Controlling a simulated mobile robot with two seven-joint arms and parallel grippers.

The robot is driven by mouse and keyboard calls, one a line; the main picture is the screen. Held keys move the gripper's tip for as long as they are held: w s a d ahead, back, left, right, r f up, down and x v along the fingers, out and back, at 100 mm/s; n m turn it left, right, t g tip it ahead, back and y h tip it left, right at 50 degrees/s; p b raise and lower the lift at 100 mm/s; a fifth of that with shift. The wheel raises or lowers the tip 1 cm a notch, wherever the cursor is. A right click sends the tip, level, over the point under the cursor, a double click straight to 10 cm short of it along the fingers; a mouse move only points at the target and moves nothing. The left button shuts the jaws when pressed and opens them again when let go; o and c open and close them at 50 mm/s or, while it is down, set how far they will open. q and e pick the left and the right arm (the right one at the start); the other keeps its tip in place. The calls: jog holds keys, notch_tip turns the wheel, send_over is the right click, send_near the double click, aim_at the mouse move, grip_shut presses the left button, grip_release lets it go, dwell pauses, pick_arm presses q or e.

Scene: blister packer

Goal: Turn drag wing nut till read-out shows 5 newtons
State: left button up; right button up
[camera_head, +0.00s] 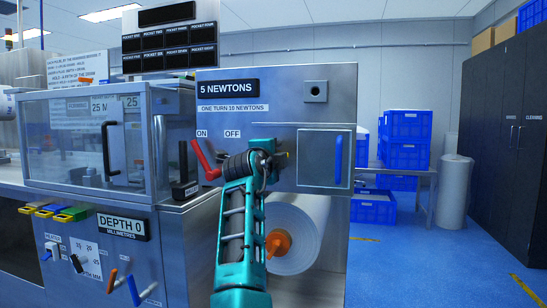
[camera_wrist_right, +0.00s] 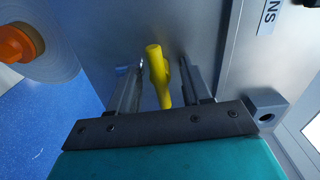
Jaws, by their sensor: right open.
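The read-out (camera_head: 229,88) on the steel panel shows 5 NEWTONS, above a label saying one turn 10 newtons. The yellow drag wing nut (camera_wrist_right: 158,75) stands out from the panel between the two fingers of my right gripper (camera_wrist_right: 155,82). The fingers are open, one on each side of the nut, with a gap visible on the left side; the right gap is narrow. In the head view my right gripper (camera_head: 272,163) is at the panel and hides nearly all of the nut. My left gripper is not in view.
A red lever (camera_head: 206,160) sits just left of my gripper by ON and OFF labels. A blue-handled door (camera_head: 338,161) is to the right. A film roll (camera_head: 297,234) with an orange hub hangs below. A clear-walled cabinet (camera_head: 85,140) stands at left.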

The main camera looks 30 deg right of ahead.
jog(key=v, duration=0.9)
dwell(0.7)
dwell(0.5)
